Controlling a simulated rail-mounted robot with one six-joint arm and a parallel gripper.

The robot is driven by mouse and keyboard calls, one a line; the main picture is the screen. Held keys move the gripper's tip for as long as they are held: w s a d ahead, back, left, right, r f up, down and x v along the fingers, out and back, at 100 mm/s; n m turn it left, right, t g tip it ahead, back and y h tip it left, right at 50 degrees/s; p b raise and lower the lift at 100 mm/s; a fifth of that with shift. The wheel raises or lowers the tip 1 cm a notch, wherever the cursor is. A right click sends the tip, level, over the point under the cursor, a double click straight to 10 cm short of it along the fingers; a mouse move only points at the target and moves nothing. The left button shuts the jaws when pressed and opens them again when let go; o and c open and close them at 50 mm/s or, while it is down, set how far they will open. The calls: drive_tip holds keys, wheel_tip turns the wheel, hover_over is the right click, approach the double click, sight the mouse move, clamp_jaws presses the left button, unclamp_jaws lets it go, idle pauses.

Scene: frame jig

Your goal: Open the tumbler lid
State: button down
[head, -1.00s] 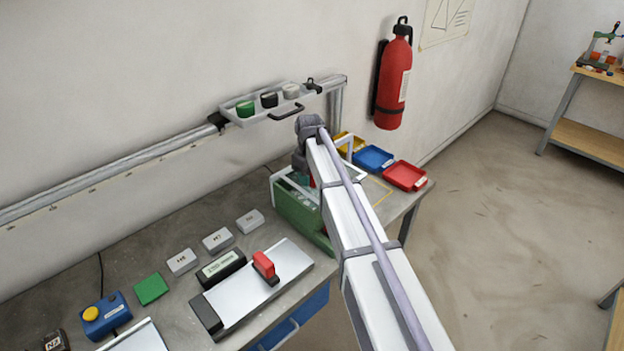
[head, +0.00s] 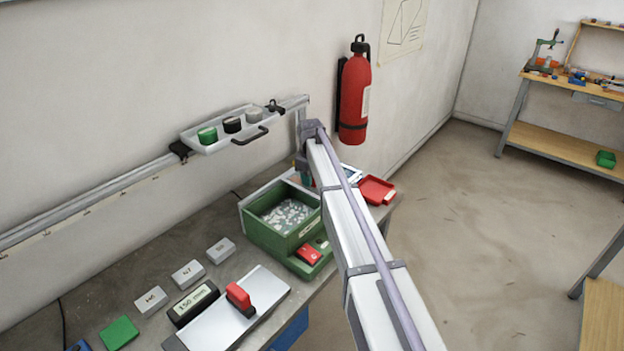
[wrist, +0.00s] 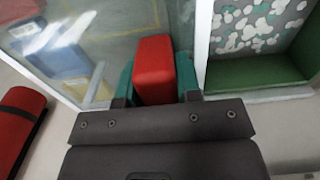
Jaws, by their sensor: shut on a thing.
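The green tumbler (head: 285,236) stands at the right end of the bench with its top open; grey and white pebble-like pieces show inside. In the wrist view, the tumbler (wrist: 258,74) is at the right. The lid is a clear pane (wrist: 108,38) with a pale frame, swung up from the opening. Its red handle (wrist: 154,58) sits between the teal fingers of my gripper (wrist: 157,82), which is shut on it. In the head view my wrist and arm hide the gripper and most of the lid.
A red tray (head: 377,190) lies beyond the tumbler. A red switch block (head: 309,254) is on the tumbler's front. The wall rail carries a small tray (head: 190,135). A red extinguisher (head: 355,95) hangs on the wall behind my arm. A metal plate with a red grip (head: 239,297) lies nearer.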

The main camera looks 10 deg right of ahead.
drive_tip(key=c, duration=0.8)
unclamp_jaws()
wheel_tip(320, 180, up, 11)
drive_tip(key=p, duration=1.1)
drive_tip(key=shift+f, duration=0.1)
